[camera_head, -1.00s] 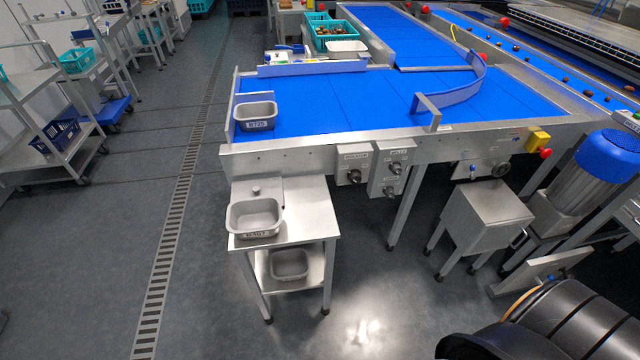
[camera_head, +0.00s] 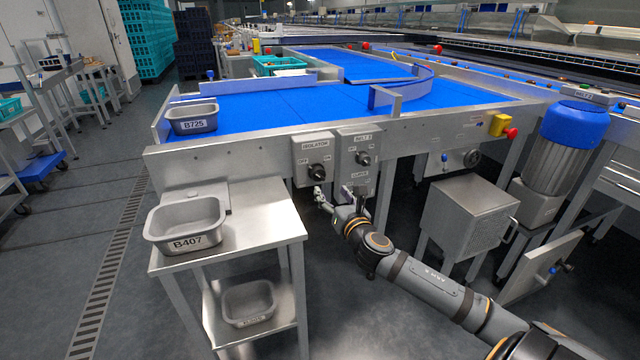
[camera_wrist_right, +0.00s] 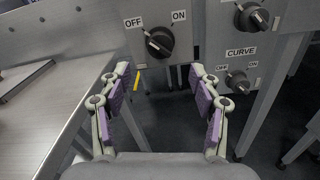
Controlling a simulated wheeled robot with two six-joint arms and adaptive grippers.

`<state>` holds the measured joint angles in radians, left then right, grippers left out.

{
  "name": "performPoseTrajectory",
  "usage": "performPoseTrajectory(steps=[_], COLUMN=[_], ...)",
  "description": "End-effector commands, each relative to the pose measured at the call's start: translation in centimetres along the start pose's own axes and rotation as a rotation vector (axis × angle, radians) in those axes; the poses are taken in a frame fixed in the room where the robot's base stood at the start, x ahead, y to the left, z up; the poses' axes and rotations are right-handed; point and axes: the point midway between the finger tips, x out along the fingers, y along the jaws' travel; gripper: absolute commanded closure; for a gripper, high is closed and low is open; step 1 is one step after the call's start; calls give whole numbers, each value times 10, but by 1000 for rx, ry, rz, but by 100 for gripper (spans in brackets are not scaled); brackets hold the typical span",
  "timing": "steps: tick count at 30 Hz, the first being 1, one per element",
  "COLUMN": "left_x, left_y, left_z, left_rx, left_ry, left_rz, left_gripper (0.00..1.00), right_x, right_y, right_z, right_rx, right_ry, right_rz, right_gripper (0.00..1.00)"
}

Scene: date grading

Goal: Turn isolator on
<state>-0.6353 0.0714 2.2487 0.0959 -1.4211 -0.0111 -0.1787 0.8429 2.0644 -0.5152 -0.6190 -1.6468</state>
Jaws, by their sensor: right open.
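The isolator box (camera_head: 313,158) is a grey panel on the front of the conveyor frame, with a black rotary knob (camera_head: 318,171) between OFF on the left and ON on the right. In the right wrist view the isolator knob (camera_wrist_right: 159,42) is upper centre, its pale pointer mark toward the upper left, on the OFF side. My right gripper (camera_wrist_right: 160,80) is open and empty, its purple-padded fingers spread below the knob and apart from it. In the head view my right gripper (camera_head: 335,196) is just below the isolator box. My left gripper is not in view.
Beside the isolator is another box (camera_head: 358,160) with BELT 2 and CURVE knobs; the CURVE knob (camera_wrist_right: 237,83) is close to my right fingers. A steel side table (camera_head: 240,232) holding tray B407 (camera_head: 186,222) stands left. Tray B725 (camera_head: 192,118) sits on the conveyor.

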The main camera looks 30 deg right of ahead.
Motion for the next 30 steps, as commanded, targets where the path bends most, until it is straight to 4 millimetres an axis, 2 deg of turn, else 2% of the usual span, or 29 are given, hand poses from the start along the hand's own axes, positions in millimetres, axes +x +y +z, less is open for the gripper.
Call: performPoseTrajectory(steps=[9,15,19,26,30], left_x=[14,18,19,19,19], left_y=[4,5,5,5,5], left_z=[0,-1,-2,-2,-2], left_rx=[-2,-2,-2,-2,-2], left_ry=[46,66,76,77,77], left_rz=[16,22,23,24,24], left_gripper=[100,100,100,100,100], right_x=[60,91,99,100,100], right_y=[0,0,0,0,0], right_z=[-1,-1,-1,-1,-1], right_rx=[14,10,8,6,6], right_ry=[-2,0,1,2,2], right_rz=[-2,0,1,1,1], right_gripper=[37,37,37,37,53])
